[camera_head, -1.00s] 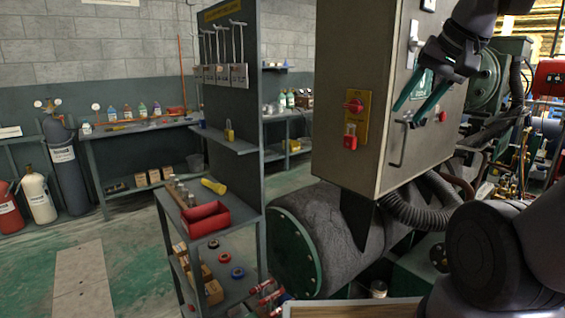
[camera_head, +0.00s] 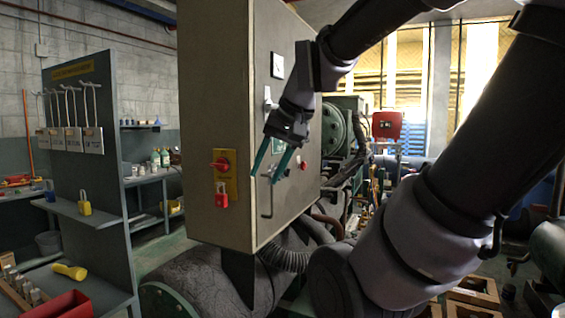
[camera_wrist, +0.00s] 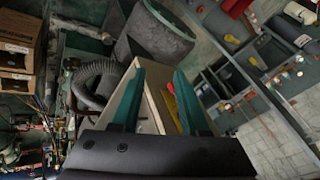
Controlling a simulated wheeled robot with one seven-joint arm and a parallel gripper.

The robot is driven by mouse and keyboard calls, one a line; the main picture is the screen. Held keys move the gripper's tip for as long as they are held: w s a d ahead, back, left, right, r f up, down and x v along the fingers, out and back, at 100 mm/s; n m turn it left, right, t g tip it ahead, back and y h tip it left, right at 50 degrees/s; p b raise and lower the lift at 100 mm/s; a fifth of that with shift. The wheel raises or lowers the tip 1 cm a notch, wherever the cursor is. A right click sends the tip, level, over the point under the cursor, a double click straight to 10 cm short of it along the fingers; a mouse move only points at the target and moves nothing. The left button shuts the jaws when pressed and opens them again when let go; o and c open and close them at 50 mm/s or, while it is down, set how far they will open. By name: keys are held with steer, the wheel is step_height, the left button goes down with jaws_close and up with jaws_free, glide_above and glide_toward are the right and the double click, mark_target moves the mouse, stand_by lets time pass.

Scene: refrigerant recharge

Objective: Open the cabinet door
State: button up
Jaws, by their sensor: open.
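The tall beige cabinet (camera_head: 215,110) stands left of centre in the head view, and its door looks shut. The door's grey bar handle (camera_head: 268,198) is low on the front face. On the side face are a red rotary switch on a yellow plate (camera_head: 230,170) and a red padlock (camera_head: 221,198) below it. My gripper (camera_head: 263,178) is open, with teal fingers pointing down across the upper end of the handle; I cannot tell whether they touch it. In the wrist view, my open fingers (camera_wrist: 160,75) straddle the cabinet's edge (camera_wrist: 148,112); the handle is not clear there.
A grey tool rack (camera_head: 85,170) with a yellow padlock (camera_head: 84,203) and a red bin (camera_head: 68,307) stands left of the cabinet. A large tank (camera_head: 205,275) and ribbed hose (camera_head: 285,260) lie below it. Machinery and pipes crowd its right.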

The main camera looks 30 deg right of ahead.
steer(key=w+d+f+m+g+y, duration=0.4)
steer(key=w+f+m+y, duration=0.4)
steer(key=w+m, duration=0.1)
steer(key=w+d+f+m+t+y, duration=0.2)
steer(key=w+d+f+m+t, duration=0.15)
steer(key=d+m+t, duration=0.35)
steer(key=w+d+f+m+t+y, duration=0.25)
steer(key=w+d+m, duration=0.25)
steer(key=d, duration=0.4)
steer(key=h, duration=0.1)
glide_above(272, 213)
steer(key=shift+w+d+f, duration=0.15)
steer(key=shift+w+f, duration=0.05)
steer(key=shift+w, duration=0.1)
jaws_close()
